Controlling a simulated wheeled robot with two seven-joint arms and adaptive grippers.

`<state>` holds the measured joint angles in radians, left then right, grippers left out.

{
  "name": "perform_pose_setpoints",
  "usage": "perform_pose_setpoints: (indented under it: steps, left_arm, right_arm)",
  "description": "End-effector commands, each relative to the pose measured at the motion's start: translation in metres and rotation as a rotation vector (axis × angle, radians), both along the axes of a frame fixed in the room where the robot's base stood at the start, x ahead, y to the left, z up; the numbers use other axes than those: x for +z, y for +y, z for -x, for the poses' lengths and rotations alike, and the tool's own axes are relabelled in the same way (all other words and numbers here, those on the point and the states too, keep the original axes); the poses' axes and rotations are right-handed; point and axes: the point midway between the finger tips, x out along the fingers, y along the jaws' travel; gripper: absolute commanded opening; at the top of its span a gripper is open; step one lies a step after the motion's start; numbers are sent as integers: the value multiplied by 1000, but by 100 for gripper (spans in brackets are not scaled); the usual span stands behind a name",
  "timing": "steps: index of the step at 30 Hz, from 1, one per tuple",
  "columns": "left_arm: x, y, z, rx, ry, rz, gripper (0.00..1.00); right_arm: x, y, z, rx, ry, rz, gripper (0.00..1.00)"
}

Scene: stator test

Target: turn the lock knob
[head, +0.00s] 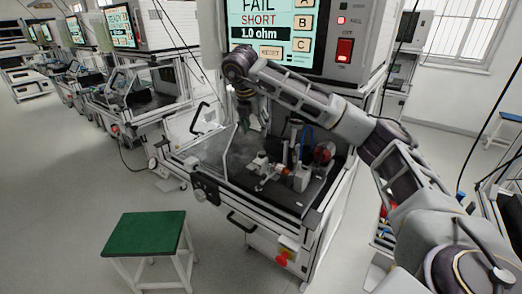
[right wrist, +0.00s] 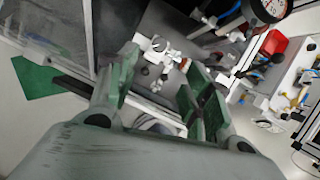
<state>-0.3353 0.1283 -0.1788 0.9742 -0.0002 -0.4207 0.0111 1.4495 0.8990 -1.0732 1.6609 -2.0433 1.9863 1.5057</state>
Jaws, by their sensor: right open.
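My right gripper (head: 256,120) hangs over the open front of the test station, below the screen. In the right wrist view its two green fingers (right wrist: 160,75) are spread apart with nothing held between them. Beyond them, a small metal fixture (right wrist: 155,52) sits on the dark station bed. It shows in the head view (head: 262,165) as a silver and white clamp group with an orange-red part (head: 283,169). The gripper is above and apart from it. I cannot tell for sure which part is the lock knob. My left gripper is not in view.
The screen (head: 258,20) reads FAIL, SHORT, 1.0 ohm. A clear guard panel (head: 225,145) stands at the station's left side. A round gauge (right wrist: 270,8) and a red part (right wrist: 271,46) are right in the wrist view. A green stool (head: 145,232) stands on the open floor.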

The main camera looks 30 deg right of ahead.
Motion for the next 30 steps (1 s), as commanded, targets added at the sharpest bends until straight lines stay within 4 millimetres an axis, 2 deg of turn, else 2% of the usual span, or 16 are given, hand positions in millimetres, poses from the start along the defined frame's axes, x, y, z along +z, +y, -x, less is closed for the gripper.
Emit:
perform_pose_setpoints:
  steps: [11,17,30]
  left_arm:
    - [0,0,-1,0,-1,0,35]
    - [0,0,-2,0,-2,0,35]
    - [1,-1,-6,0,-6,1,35]
  right_arm:
    - [-9,-3,-2,0,1,0,50]
    - [-28,-9,-6,-1,2,0,50]
    - [-81,-28,-19,-2,3,1,50]
